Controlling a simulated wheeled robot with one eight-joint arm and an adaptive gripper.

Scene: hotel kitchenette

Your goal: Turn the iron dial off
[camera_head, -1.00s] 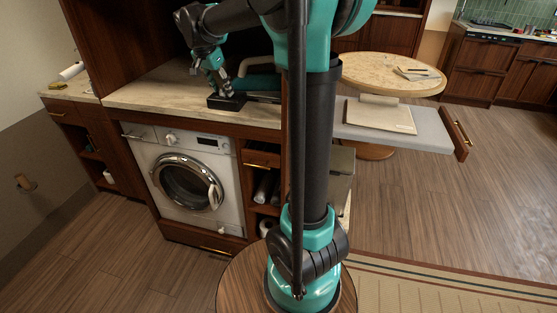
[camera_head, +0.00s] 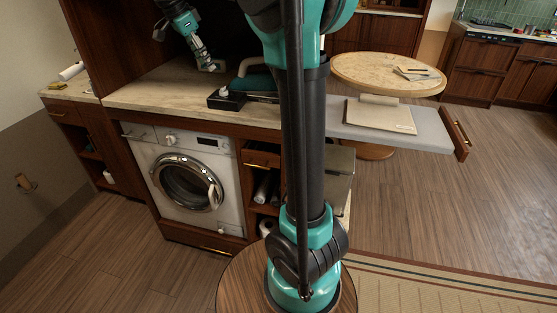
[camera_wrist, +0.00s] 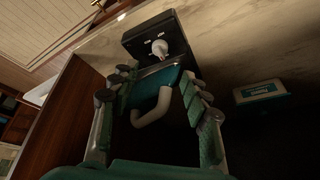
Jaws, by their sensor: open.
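The iron (camera_head: 258,79) is teal with a pale handle and lies on the countertop. At its left end is a black box-like base (camera_head: 232,102) with a small pale dial (camera_head: 223,91). In the wrist view the dial (camera_wrist: 159,47) stands out from the black base (camera_wrist: 137,38) beyond my fingertips. The iron's pale handle (camera_wrist: 150,114) shows between my fingers there. My gripper (camera_head: 210,66) is open and empty, above and behind the base, apart from the dial. The wrist view shows my gripper (camera_wrist: 157,77) with its two fingers spread. The dial's setting is too small to read.
The stone countertop (camera_head: 150,94) is clear left of the base. A washing machine (camera_head: 187,184) stands below it. A small box with a teal-and-white label (camera_wrist: 262,91) lies to the right in the wrist view.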

